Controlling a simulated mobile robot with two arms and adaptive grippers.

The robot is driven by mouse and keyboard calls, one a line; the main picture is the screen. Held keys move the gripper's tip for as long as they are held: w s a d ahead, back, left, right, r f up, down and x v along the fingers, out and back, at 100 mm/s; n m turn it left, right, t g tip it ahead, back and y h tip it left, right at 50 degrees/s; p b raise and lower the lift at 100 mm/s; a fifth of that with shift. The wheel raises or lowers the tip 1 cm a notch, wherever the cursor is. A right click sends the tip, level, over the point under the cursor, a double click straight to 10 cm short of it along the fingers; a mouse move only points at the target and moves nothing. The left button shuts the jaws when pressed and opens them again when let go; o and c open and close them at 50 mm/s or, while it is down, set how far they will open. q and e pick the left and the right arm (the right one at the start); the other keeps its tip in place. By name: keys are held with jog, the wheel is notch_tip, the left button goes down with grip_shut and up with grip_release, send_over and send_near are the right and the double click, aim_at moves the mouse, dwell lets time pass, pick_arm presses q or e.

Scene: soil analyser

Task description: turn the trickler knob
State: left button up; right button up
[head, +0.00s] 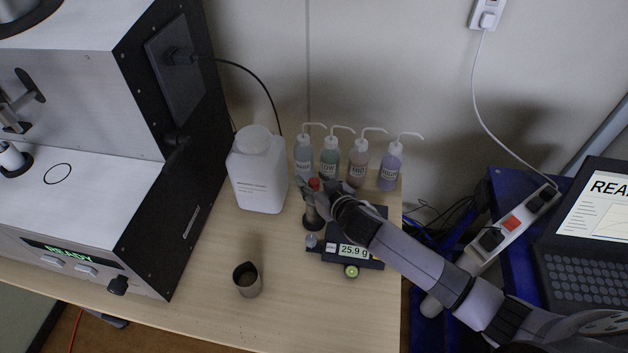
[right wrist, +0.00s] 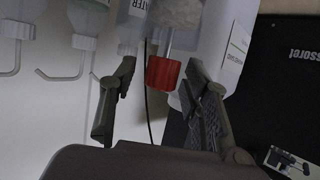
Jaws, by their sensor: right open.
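The red trickler knob (head: 314,184) sits at the top of the dark trickler (head: 312,217) beside the scale. My right gripper (head: 325,190) reaches in from the right and partly hides the trickler. In the right wrist view the red knob (right wrist: 162,73) shows between the tips of my open right gripper (right wrist: 159,78). There is a clear gap to the left finger; the right finger is very close, and I cannot tell whether it touches. My left gripper is not in view.
The scale (head: 354,251) reads 25.9 g. A white jug (head: 258,170) stands left of the trickler, and several wash bottles (head: 358,163) stand behind. A metal cup (head: 247,280) is in front. The analyser (head: 75,170) fills the left. The table's front is mostly clear.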

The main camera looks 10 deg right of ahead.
jog(key=shift+c, duration=0.4)
grip_shut()
